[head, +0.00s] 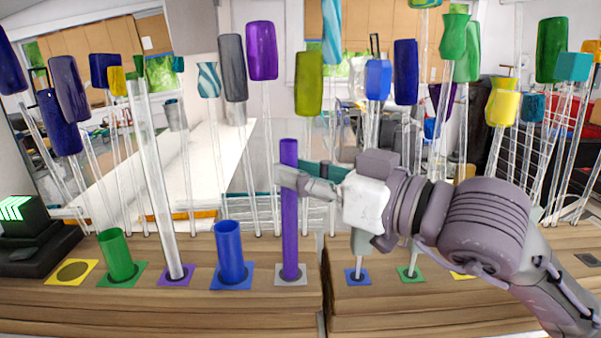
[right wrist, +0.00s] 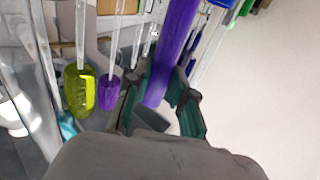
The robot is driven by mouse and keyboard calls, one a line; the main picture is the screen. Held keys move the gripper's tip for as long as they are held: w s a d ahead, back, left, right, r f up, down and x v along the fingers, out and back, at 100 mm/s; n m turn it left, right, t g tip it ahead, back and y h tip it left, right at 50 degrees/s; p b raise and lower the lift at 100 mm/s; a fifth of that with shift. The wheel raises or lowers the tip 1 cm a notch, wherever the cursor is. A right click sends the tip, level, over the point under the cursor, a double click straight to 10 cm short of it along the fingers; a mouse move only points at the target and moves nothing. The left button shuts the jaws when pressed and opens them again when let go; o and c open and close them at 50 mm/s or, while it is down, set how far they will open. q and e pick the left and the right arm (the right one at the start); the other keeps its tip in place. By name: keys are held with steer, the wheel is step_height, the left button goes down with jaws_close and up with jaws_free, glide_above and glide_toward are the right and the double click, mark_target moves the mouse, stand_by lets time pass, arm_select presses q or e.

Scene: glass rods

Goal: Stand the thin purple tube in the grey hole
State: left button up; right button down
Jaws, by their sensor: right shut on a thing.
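The thin purple tube (head: 289,225) stands upright in the head view. Its lower end meets the dark hole in the grey square (head: 302,278), at the front of the wooden stand. How deep it sits in the hole I cannot tell. My right gripper (head: 288,178) comes in from the right and is shut around the tube's upper part. In the right wrist view, the tube (right wrist: 176,40) passes between the fingers of the gripper (right wrist: 160,98). My left gripper is not in view.
A short blue tube (head: 230,255) and a short green tube (head: 117,258) stand left of it in the wooden stand (head: 200,310). A tall clear rod (head: 157,190) stands in a purple square. A yellow-marked hole (head: 73,271) is empty. Many glass rods with coloured tops crowd behind.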

steer(key=shift+f+b, duration=0.2)
steer(key=shift+b, duration=0.1)
steer(key=c, duration=0.9)
jaws_free()
